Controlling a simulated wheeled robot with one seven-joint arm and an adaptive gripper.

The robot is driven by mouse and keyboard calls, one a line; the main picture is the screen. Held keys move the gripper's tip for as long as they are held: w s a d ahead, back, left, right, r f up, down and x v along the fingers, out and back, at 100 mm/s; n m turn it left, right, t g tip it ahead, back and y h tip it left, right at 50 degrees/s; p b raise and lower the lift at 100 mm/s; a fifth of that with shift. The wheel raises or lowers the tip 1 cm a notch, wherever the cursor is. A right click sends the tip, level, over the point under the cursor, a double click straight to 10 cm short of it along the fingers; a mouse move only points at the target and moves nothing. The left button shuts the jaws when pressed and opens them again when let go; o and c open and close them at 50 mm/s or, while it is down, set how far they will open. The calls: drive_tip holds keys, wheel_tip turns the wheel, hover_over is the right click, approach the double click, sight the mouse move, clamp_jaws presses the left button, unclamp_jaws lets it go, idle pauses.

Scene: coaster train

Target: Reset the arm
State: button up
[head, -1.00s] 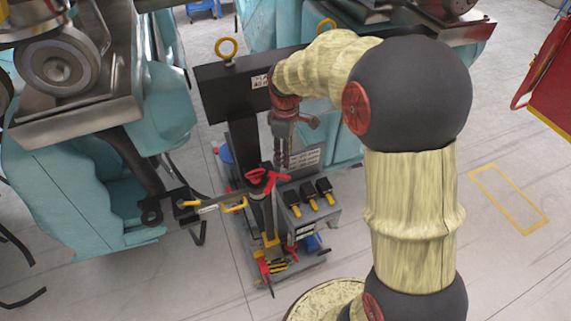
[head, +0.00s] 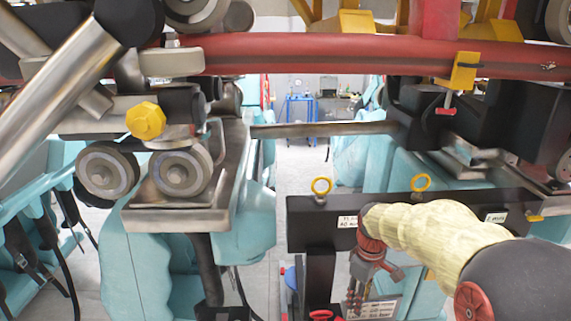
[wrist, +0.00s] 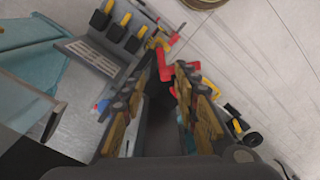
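My gripper (head: 362,300) hangs pointing down at the end of my cream-sleeved arm, in front of the black crossbeam (head: 308,222) of a stand at the lower right of the head view. In the wrist view my gripper (wrist: 168,78) shows two fingers apart, with nothing held between them. A red handle (wrist: 163,62) shows beyond the fingertips; I cannot tell how far below it is. The lower part of the stand is cut off in the head view.
A red rail (head: 350,52) crosses the top. Teal coaster cars (head: 140,270) with grey wheels stand left. Black-and-yellow tools (wrist: 117,27) lie near the gripper in the wrist view. An open aisle runs through the middle.

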drive_tip(key=s+a+f+m+t+b, duration=0.1)
drive_tip(key=s+m+b, duration=0.3)
drive_tip(key=s+b, duration=0.4)
drive_tip(key=s+a+f+m+t+b, duration=0.1)
drive_tip(key=s+a+m+t+b, duration=0.2)
drive_tip(key=s+b, duration=0.5)
drive_tip(key=s+m+t, duration=0.1)
drive_tip(key=s, duration=0.7)
drive_tip(key=shift+s+f+t, duration=0.15)
drive_tip(key=shift+s+t, duration=0.05)
drive_tip(key=shift+t, duration=0.1)
